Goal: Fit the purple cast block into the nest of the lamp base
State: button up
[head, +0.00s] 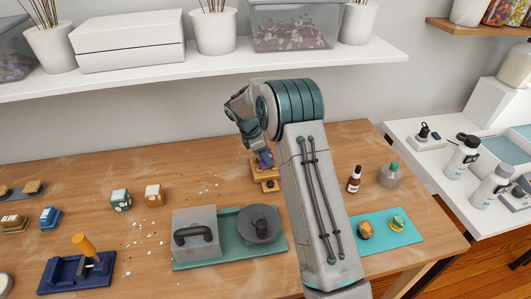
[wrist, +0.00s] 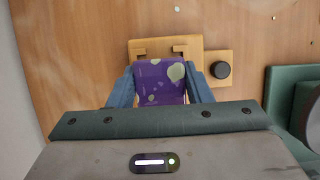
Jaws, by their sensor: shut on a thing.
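My gripper (wrist: 161,96) is shut on the purple cast block (wrist: 158,80), which is purple with pale yellow-green spots. In the wrist view the block sits between the two blue fingers, over the tan wooden lamp base (wrist: 190,45). The base has a dark round knob (wrist: 220,69) on its right side. In the head view the block (head: 265,157) shows just above or at the lamp base (head: 270,186), beside my arm. The block hides most of the nest, and I cannot tell whether it is seated or held above it.
A grey box with a handle (head: 195,234) and a dark round pot (head: 259,224) stand on a green mat in front. A brown dropper bottle (head: 354,179) and a flask (head: 390,174) stand to the right. A white shelf (head: 240,66) runs above the back of the table.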

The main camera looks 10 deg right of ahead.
jog(key=shift+f, duration=0.15)
jog(key=o, duration=1.1)
jog(key=shift+c, duration=0.2)
jog(key=v, duration=0.5)
jog(key=shift+a+r+b, duration=0.1)
jog(key=shift+r+b, duration=0.2)
jog(key=a+b, duration=0.1)
jog(key=a, duration=1.1)
jog(key=shift+f, duration=0.15)
jog(key=shift+d, duration=0.1)
